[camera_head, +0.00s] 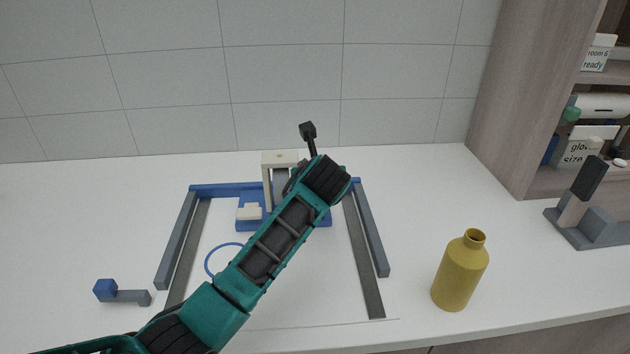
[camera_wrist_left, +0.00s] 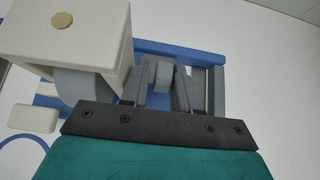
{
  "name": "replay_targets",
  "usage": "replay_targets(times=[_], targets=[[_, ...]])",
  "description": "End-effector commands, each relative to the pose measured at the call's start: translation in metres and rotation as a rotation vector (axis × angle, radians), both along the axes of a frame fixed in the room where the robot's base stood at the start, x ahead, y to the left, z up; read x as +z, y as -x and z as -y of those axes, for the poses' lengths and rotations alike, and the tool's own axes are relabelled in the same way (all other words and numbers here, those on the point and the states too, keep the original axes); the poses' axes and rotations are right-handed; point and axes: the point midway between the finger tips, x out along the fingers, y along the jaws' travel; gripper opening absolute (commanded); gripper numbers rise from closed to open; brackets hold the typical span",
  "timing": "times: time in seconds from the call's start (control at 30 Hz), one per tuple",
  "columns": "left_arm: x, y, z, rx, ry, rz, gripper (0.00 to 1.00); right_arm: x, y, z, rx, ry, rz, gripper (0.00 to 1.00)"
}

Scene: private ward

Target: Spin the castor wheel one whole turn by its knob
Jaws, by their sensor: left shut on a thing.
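The castor stands at the back of the work area, with a cream housing (camera_head: 280,155) and a grey wheel under it. In the left wrist view the housing (camera_wrist_left: 75,35) with its brass disc is at upper left, and part of the grey wheel (camera_wrist_left: 85,85) shows below it. My left gripper (camera_wrist_left: 161,84) is shut on a small grey knob (camera_wrist_left: 160,72) beside the wheel. In the head view my teal left arm comes from the lower left and covers the fingertips, the knob and part of the wheel. My right gripper is not in view.
A blue back rail (camera_head: 222,188) and grey side rails (camera_head: 368,235) frame the castor. A blue ring (camera_head: 208,262) lies inside. A mustard bottle (camera_head: 460,272) stands right, a blue-and-grey piece (camera_head: 120,293) lies left. A dark block on a stem (camera_head: 308,132) rises behind my wrist.

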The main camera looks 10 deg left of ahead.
Motion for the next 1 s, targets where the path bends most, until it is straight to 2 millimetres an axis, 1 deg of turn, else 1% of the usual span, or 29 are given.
replay_targets(times=[0.33,0.37,0.57,0.87,1.0], targets=[[0.000,0.000,-0.001,0.002,-0.001,-0.002,0.00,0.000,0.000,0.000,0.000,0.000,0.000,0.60],[0.000,0.000,-0.001,0.002,-0.001,-0.002,0.31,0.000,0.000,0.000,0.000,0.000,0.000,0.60],[0.000,0.000,-0.001,0.002,-0.001,-0.002,0.50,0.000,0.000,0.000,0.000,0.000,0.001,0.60],[0.001,0.001,0.000,0.001,0.001,-0.001,0.51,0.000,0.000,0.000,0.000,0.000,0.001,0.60],[0.008,0.010,0.003,0.001,0.001,0.001,0.51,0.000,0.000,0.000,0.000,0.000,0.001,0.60]])
